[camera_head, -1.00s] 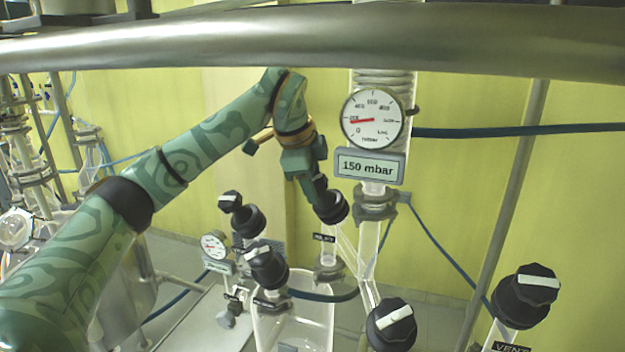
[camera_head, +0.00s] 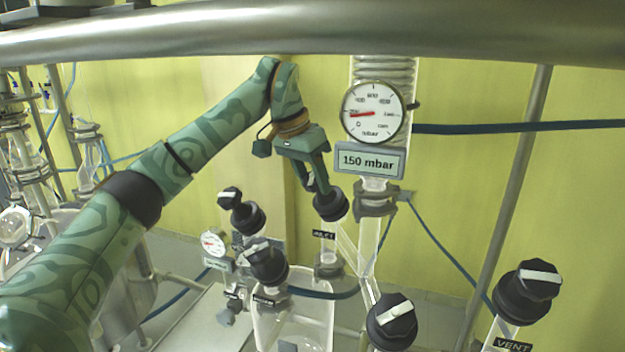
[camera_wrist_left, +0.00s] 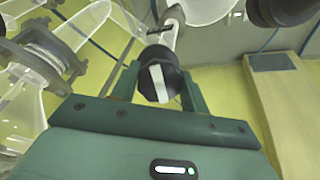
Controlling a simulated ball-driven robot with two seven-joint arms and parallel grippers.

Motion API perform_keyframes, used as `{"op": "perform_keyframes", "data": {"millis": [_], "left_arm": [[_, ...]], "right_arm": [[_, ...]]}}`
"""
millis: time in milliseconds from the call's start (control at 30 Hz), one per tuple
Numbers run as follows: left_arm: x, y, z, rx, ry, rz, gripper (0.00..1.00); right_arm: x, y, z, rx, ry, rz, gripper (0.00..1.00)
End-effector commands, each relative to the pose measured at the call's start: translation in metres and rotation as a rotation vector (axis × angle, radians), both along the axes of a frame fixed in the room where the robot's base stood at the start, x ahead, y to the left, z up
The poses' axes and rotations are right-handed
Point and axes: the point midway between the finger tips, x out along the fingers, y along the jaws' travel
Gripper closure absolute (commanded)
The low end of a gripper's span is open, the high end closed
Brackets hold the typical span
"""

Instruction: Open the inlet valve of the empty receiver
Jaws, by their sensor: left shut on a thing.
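A black valve knob (camera_head: 330,206) sits on a glass pipe with a tag that seems to read INLET (camera_head: 324,235). My left gripper (camera_head: 320,190) is shut on this knob, coming down from above. In the left wrist view the knob (camera_wrist_left: 160,82) sits between the two green fingers, and its white bar runs roughly in line with them. The knob's top is mostly hidden by the fingers in the head view. A clear glass vessel (camera_head: 322,312) stands below; I cannot tell if it is empty. My right gripper is not in view.
Other black knobs stand close by: one at left (camera_head: 246,218), one in front (camera_head: 267,265), one below right (camera_head: 391,322) and the VENT knob (camera_head: 527,291). A dial gauge (camera_head: 373,111) above a 150 mbar display (camera_head: 370,161) hangs right of the gripper. A metal rail (camera_head: 300,32) crosses the top.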

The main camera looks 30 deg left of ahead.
Motion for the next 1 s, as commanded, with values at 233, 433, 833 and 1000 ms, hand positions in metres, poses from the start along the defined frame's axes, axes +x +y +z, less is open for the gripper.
{"op": "perform_keyframes", "data": {"millis": [233,433,833,1000], "left_arm": [[0.001,0.000,-0.001,-0.110,0.053,0.198,0.78],[0.001,-0.001,-0.003,-0.201,0.099,0.358,0.78],[0.001,-0.001,-0.011,-0.375,0.191,0.668,0.78],[0.002,-0.001,-0.011,-0.427,0.220,0.765,0.78]], "right_arm": [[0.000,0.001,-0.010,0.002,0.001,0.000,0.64],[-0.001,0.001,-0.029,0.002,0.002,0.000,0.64],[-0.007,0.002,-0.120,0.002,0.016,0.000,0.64],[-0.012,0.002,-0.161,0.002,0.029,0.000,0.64]]}}
